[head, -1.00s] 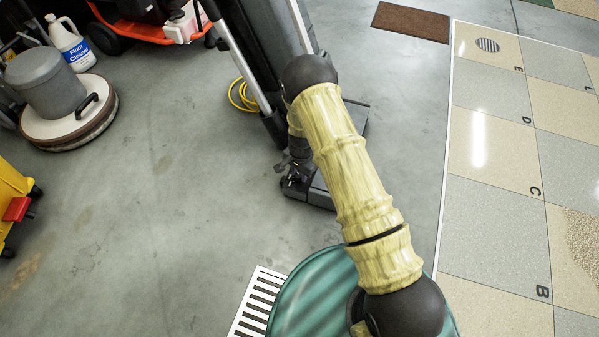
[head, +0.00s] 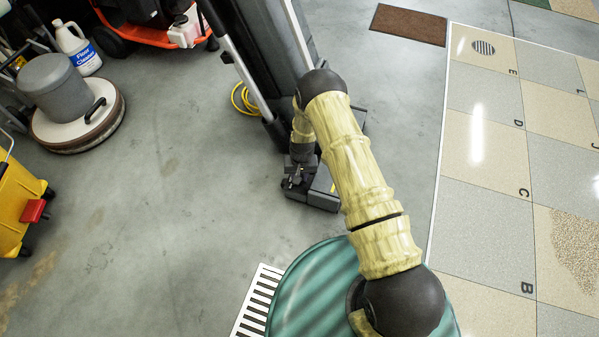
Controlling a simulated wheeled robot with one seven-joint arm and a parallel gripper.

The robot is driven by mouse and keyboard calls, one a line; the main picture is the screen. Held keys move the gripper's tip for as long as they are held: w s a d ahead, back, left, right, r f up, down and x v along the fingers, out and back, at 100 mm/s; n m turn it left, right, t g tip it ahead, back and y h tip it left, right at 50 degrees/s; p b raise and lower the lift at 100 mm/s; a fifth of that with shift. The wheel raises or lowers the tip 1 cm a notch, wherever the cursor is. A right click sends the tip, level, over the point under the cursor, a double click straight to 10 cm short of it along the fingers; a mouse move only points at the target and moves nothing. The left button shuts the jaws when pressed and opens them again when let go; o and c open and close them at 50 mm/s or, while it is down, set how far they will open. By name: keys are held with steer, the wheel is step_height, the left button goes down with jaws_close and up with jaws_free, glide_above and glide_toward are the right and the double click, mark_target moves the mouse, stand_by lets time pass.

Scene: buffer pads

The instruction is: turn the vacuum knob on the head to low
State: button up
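The vacuum is a dark grey upright machine (head: 262,50) at the upper middle of the head view. Its low grey floor head (head: 322,197) rests on the concrete. My arm reaches over from the bottom and bends down in front of the machine. My gripper (head: 292,184) is small and dark, at the left end of the floor head, very close above or against it. I cannot tell whether it touches. Its fingers blend into the dark parts, so I cannot see if they are open. I cannot make out the knob; my arm and gripper cover part of the head.
A yellow cord (head: 243,98) lies left of the vacuum. A round floor machine (head: 78,118) and a floor cleaner jug (head: 78,48) stand upper left. A yellow bucket (head: 16,205) is at the left edge. A floor grate (head: 256,303) lies below. Concrete between is clear.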

steer(key=n+p, duration=0.2)
steer(key=n, duration=0.2)
steer(key=shift+a+r+n, duration=0.1)
steer(key=shift+n, duration=0.2)
steer(key=n+p, duration=0.1)
steer(key=n, duration=0.4)
stand_by(0.3)
steer(key=o, duration=1)
steer(key=r+p, duration=0.2)
steer(key=r, duration=0.3)
steer(key=r+p, duration=0.3)
steer(key=r, duration=0.3)
steer(key=r+p, duration=0.2)
steer(key=r, duration=0.4)
steer(key=shift+w+d+r+p, duration=0.1)
steer(key=shift+w+d+p, duration=0.1)
steer(key=shift+w+p, duration=0.15)
